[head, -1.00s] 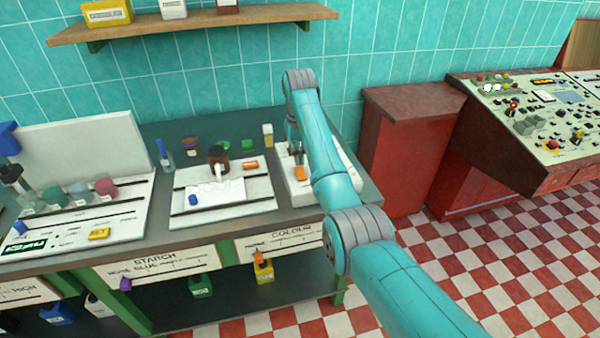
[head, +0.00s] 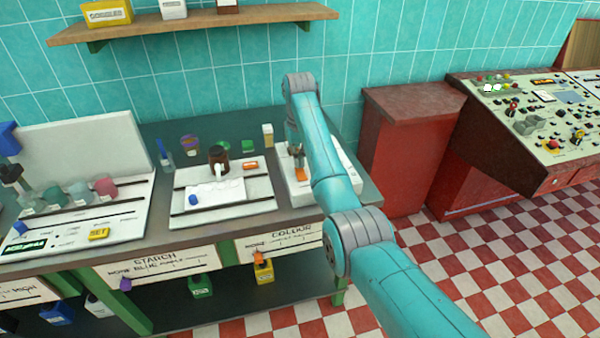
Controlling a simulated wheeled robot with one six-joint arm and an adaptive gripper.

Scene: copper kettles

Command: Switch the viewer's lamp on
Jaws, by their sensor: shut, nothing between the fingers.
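The viewer seems to be the low white unit (head: 345,160) at the right end of the bench, partly hidden behind my arm. A small orange piece (head: 300,174), which looks like its switch, is on its front left part. My gripper (head: 297,157) is shut and empty, pointing down just above and behind the orange piece. I cannot tell whether they touch. My arm hides much of the unit, and I cannot see whether a lamp is lit.
Left of it, a white tray (head: 262,206) holds a brown jar (head: 219,160), a white block and an orange-labelled piece. A small bottle (head: 268,135) stands close to my gripper. A red cabinet (head: 400,150) is at right, and a shelf (head: 200,22) hangs above.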

